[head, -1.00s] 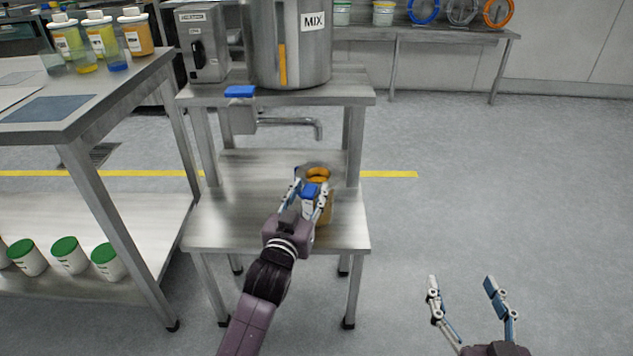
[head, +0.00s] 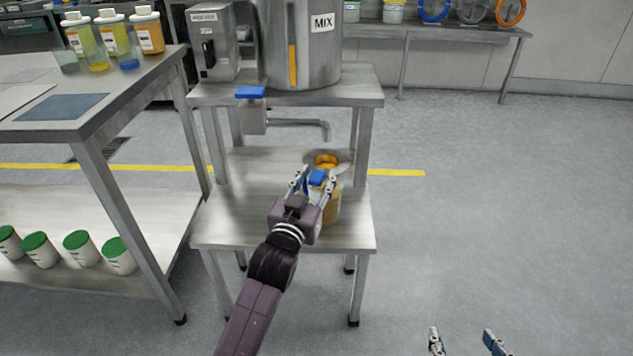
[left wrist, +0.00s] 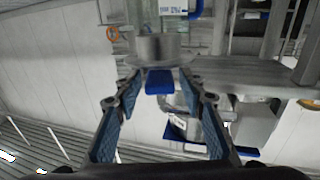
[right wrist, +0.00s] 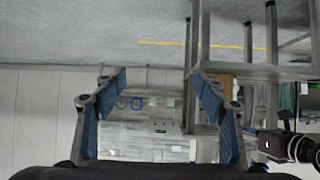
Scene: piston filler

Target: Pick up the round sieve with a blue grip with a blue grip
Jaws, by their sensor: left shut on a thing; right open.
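The round sieve (head: 342,156) with its blue grip (head: 316,177) is at my left gripper (head: 314,183), above the lower shelf of the steel stand. My left gripper is shut on the blue grip. The left wrist view shows the blue grip (left wrist: 159,82) between the fingers and the grey round sieve (left wrist: 157,48) beyond it. Orange shows within the sieve's ring in the head view. An orange container (head: 332,208) stands on the shelf, partly hidden by the gripper; whether the sieve touches it I cannot tell. My right gripper (head: 466,342) is open and empty at the bottom edge.
A mixing tank (head: 300,60) and a control box (head: 208,45) stand on the stand's top (head: 365,93). A tap with a blue handle (head: 250,92) and a spout overhang the shelf. A table (head: 150,85) with bottles is at left. The floor at right is clear.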

